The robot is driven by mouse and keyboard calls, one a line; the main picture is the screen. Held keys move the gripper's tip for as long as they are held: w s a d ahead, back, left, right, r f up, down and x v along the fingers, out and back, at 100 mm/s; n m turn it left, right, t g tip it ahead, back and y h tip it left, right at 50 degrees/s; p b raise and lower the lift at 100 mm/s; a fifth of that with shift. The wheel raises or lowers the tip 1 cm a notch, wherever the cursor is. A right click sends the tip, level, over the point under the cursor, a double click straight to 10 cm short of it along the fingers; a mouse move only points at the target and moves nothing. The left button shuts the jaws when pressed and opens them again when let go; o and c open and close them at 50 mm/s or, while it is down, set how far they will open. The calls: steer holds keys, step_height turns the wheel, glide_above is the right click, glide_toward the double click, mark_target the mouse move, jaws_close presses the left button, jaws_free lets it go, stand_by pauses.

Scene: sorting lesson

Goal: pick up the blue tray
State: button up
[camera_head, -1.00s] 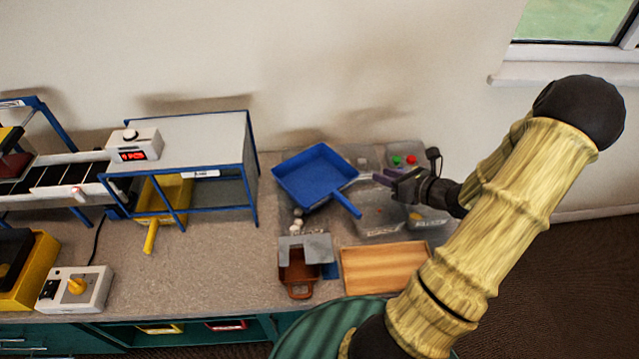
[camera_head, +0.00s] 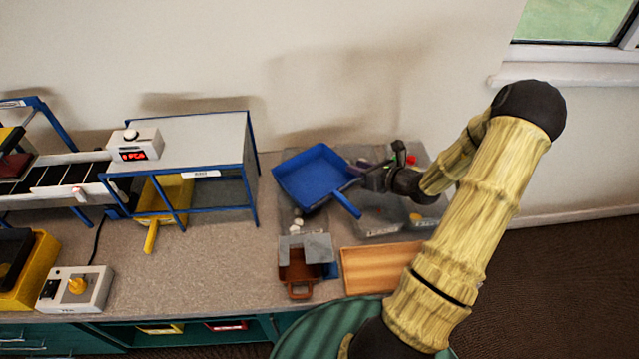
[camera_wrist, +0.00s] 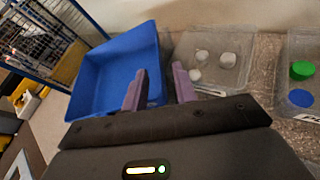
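The blue tray (camera_head: 314,174) is a square shallow pan with a handle (camera_head: 347,205) pointing to the lower right. It rests tilted over the clear bins at the back of the counter. In the wrist view the blue tray (camera_wrist: 113,68) fills the upper left, in front of and left of my fingers. My gripper (camera_head: 355,180) is at the tray's right side, by the handle. In the wrist view my gripper (camera_wrist: 160,82) has its two purple fingers apart, with a gap between them. The left finger overlaps the tray's right wall in that view; contact cannot be told.
A clear bin (camera_wrist: 240,88) holds white pieces; another (camera_wrist: 284,80) holds a green and a blue piece. A wooden tray (camera_head: 378,268) and a brown container (camera_head: 300,273) stand in front. A blue-framed stand (camera_head: 249,180) is at the left. Counter space (camera_head: 220,265) is free left of the brown container.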

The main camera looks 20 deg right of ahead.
steer(key=x, duration=0.4)
steer(key=shift+w+a+f, duration=0.1)
steer(key=shift+w+a, duration=0.15)
jaws_close()
